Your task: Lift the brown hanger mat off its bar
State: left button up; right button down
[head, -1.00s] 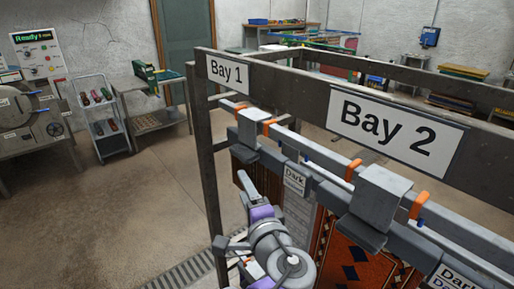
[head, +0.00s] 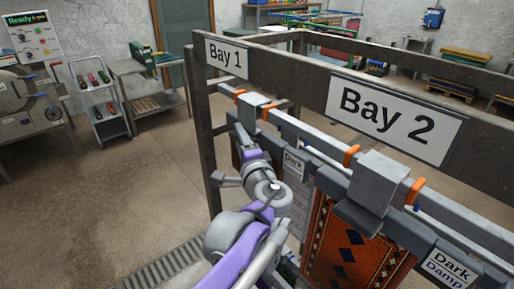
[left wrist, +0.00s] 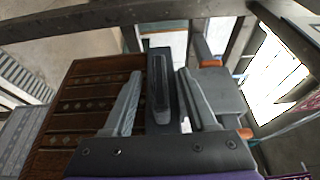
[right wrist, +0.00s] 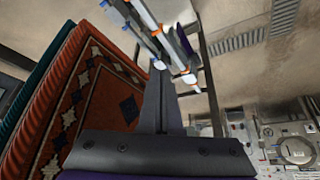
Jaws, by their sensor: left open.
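The brown patterned mat (left wrist: 95,95) hangs at the left of the left wrist view. In the head view it is mostly hidden behind my left arm at Bay 1. My left gripper (left wrist: 160,75) is open, its fingers on either side of a dark grey hanger piece (left wrist: 160,95). I cannot tell whether they touch it. In the head view, my left gripper (head: 245,140) is up near the Bay 1 end of the bar (head: 315,137). My right gripper (right wrist: 161,75) is shut and looks empty, beside an orange-red mat (right wrist: 85,95).
The orange-red mat also hangs under the Bay 2 sign (head: 345,245), below a grey hanger clamp (head: 375,185). A dark frame with the Bay 1 sign (head: 226,57) and Bay 2 sign (head: 395,115) stands above the bar. Open floor (head: 130,190) lies to the left.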

pick_arm(q)
jog(key=shift+w, duration=0.2)
jog(key=shift+s, duration=0.15)
jog(key=shift+c, duration=1.3)
grip_shut()
